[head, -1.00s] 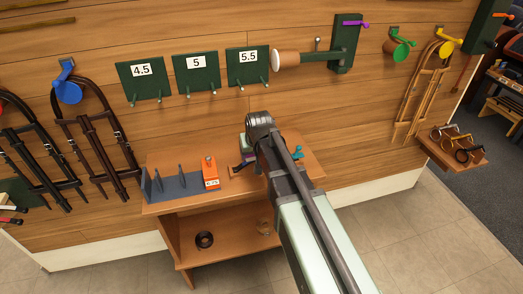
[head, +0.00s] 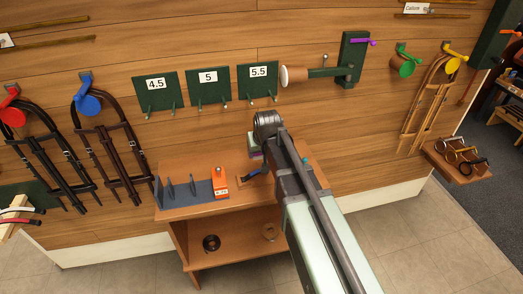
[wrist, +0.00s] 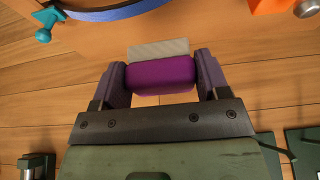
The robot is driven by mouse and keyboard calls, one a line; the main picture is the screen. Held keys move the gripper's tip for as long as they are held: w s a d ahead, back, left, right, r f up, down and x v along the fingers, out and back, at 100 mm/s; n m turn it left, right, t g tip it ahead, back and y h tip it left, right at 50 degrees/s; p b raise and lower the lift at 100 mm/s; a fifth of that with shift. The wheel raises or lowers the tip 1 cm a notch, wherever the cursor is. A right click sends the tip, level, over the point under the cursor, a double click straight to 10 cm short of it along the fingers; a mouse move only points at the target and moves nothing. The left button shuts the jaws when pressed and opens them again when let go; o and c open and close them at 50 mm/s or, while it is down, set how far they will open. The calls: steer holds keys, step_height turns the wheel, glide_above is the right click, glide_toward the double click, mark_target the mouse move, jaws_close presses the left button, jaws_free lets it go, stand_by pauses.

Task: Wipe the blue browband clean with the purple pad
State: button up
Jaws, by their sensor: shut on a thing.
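The purple pad (wrist: 160,78) with a pale grey face sits between the two fingers of my gripper (wrist: 161,70) in the wrist view. The fingers are shut on its sides. Part of a blue curved band (wrist: 112,12), the browband, shows at the top edge of the wrist view, beyond the pad and apart from it in the picture. In the head view the browband (head: 257,171) lies partly hidden behind my arm, over the small wooden bench. My gripper is mostly hidden there by my wrist.
A teal knob (wrist: 44,33) is beside the browband. On the bench (head: 200,213) stand a grey rack (head: 190,192) and an orange block (head: 220,184). Green numbered boards (head: 208,87) hang on the wall above. Bridles hang at the left.

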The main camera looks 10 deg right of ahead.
step_height(320, 180, up, 3)
steer(key=p, duration=0.3)
steer(key=shift+r, duration=0.1)
steer(key=shift+f, duration=0.2)
